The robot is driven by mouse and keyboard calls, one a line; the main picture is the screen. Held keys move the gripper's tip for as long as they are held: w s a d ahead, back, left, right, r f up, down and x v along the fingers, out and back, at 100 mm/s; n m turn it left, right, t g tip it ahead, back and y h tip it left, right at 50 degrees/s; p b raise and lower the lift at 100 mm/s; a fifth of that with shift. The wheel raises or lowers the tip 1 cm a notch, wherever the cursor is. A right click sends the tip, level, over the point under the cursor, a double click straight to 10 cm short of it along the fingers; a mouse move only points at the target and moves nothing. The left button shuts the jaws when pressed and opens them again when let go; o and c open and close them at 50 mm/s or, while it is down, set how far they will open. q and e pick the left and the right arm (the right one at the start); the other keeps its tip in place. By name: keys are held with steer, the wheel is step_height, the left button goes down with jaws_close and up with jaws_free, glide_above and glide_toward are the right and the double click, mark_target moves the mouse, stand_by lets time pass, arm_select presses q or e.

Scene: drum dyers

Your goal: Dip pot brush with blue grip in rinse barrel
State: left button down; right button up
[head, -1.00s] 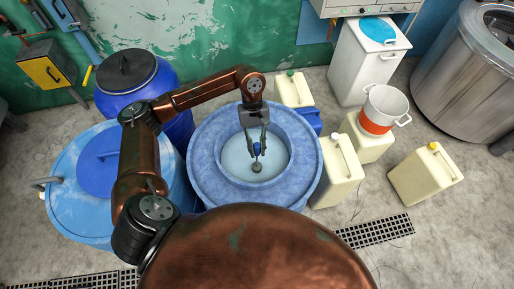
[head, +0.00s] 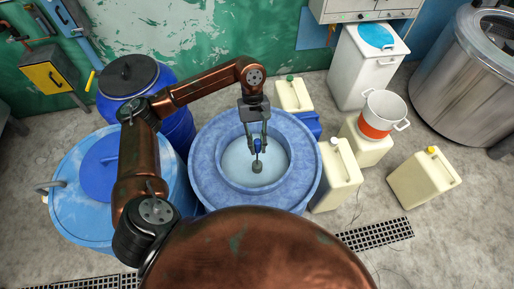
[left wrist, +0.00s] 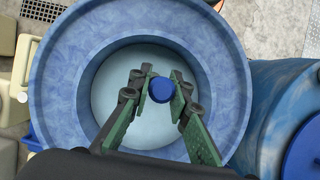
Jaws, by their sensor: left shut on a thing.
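The rinse barrel (head: 205,175) is a wide blue drum with a round opening and pale liquid inside, in the middle of the head view. It also fills much of the left wrist view (left wrist: 62,75). My left gripper (head: 257,147) points down over the opening and is shut on the blue grip (head: 258,145) of the pot brush. The brush hangs upright with its grey head (head: 257,167) lowest, over the liquid. I cannot tell if the head touches the liquid. In the left wrist view the blue grip (left wrist: 162,90) sits between the fingers (left wrist: 163,88). My right gripper is not in view.
Blue lidded drums (head: 130,75) stand left of the barrel. Cream canisters (head: 338,178) and a white pot with an orange band (head: 385,112) stand to its right. A steel drum (head: 465,65) is at the far right.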

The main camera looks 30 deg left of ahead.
arm_select(q)
steer(key=shift+r+p, duration=1.1)
steer(key=shift+r, duration=2.95)
